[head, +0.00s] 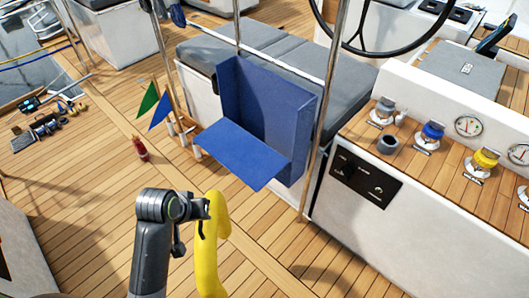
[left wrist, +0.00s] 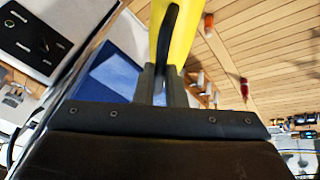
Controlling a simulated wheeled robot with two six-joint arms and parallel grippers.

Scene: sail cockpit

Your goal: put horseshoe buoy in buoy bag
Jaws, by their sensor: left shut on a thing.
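The yellow horseshoe buoy (head: 209,250) hangs upright in the head view, its lower end cut off by the frame's bottom edge. My left gripper (head: 205,207) is shut on the horseshoe buoy near its upper part. In the left wrist view the left gripper (left wrist: 163,88) has its fingers against the yellow buoy (left wrist: 178,40). The blue buoy bag (head: 262,110) hangs on the rail beyond the buoy, with its front flap (head: 240,155) folded down and its inside showing. The buoy is apart from the bag, nearer to me and lower in the picture. My right gripper is not in view.
A grey cushioned bench (head: 215,57) is behind the bag, with a metal post (head: 325,105) at the bag's right. Green and blue flags (head: 158,108) and a red bottle (head: 139,149) are left of the bag. The foreground deck is mostly clear.

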